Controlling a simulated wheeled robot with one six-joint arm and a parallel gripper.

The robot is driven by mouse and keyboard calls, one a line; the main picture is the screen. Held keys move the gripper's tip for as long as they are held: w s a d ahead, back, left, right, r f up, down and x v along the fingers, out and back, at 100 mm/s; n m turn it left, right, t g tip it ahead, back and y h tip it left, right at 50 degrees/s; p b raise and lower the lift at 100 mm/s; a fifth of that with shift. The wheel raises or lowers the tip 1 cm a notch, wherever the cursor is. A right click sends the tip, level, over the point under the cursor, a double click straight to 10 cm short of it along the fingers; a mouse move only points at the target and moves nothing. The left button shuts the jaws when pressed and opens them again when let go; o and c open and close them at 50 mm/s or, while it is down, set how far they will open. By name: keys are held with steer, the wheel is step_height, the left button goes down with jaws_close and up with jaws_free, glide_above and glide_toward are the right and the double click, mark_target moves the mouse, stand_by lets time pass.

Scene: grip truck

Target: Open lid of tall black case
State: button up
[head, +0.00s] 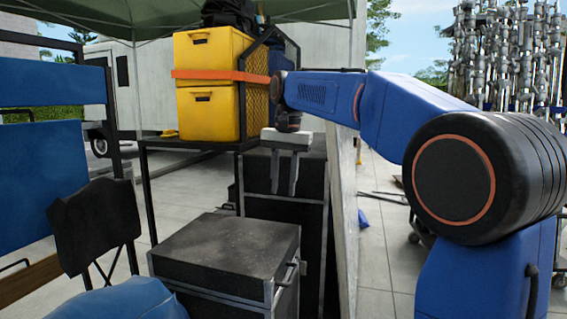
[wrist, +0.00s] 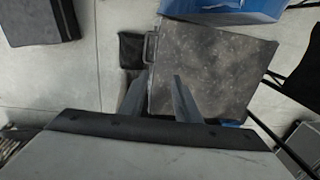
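The tall black case (head: 312,215) stands upright behind a lower dark case, with pale metal edging. Its top is partly hidden by my gripper and arm, and its lid looks shut. My gripper (head: 283,192) hangs fingers-down in front of the tall case in the head view. Its two fingers are apart with nothing between them. In the wrist view my gripper (wrist: 161,77) shows above the near edge of the lower case. I cannot make out the tall case in the wrist view; the gripper body covers the bottom of that picture.
The lower dark case (head: 228,248) has a side handle and a closed, speckled top (wrist: 215,65). Yellow crates (head: 207,85) with an orange strap sit on a black-framed table at left. A pale panel (head: 345,190) stands right of the tall case. Blue fabric (head: 130,300) lies at front left.

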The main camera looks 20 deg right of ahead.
steer(key=shift+r, duration=2.95)
steer(key=shift+s, duration=0.1)
